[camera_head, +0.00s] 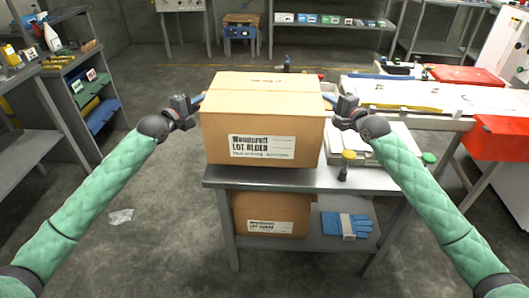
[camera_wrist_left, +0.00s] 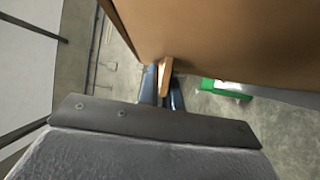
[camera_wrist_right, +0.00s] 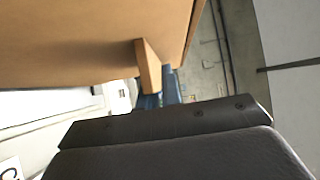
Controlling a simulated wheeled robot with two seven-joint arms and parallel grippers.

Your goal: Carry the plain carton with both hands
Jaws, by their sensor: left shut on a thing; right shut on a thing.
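A large brown carton (camera_head: 262,112) with a white printed label on its front is between my two grippers in the head view. My left gripper (camera_head: 198,100) is shut on a tan tab on the carton's left side; the tab (camera_wrist_left: 165,76) shows between blue fingers in the left wrist view. My right gripper (camera_head: 330,99) is shut on a matching tab on the right side, seen in the right wrist view (camera_wrist_right: 149,66). The carton looks level over the left part of the grey table (camera_head: 300,178). I cannot tell whether its underside touches the tabletop.
A second labelled carton (camera_head: 270,213) and blue gloves (camera_head: 346,226) lie on the table's lower shelf. A yellow-topped tool (camera_head: 346,164) stands on the tabletop right of the carton. A long white bench (camera_head: 430,97) and red case (camera_head: 497,138) are at right. Floor at left is mostly clear.

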